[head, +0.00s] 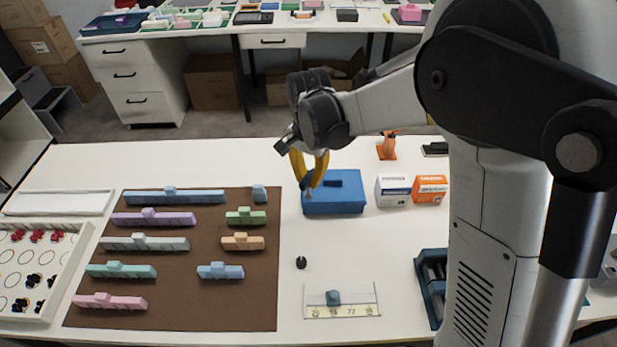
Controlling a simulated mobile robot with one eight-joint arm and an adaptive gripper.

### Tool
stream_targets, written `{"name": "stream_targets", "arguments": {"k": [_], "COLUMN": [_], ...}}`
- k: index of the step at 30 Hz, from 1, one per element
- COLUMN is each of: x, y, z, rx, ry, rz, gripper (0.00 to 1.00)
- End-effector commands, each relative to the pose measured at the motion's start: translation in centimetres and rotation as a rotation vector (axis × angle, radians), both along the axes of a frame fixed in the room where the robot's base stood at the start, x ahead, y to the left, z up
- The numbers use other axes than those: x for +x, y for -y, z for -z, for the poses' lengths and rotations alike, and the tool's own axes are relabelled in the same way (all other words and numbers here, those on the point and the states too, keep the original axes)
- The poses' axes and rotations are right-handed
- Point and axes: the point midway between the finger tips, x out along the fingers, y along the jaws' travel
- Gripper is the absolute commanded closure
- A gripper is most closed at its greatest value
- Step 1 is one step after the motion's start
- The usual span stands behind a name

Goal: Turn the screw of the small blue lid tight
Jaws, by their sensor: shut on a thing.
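A blue box with a flat blue lid (347,184) stands on the white table, right of the brown mat. A darker blue raised piece sits on top of the lid. My gripper (308,188) reaches down with its yellow fingers at the left end of the lid. The fingers are shut on the screw, which they mostly hide. How far the screw is turned in cannot be seen.
In front are a small black knob (301,262) and a scale plate (342,300). The brown mat (200,285) holds several coloured blocks.

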Motion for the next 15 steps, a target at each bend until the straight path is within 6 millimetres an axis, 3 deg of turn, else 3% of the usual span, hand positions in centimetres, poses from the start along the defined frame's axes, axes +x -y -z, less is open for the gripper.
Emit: {"name": "stream_targets", "arguments": {"k": [15], "x": [-0.07], "y": [0.06], "z": [0.00], "rx": [0.000], "ry": [0.000], "rz": [0.979], "gripper": [1.00]}}
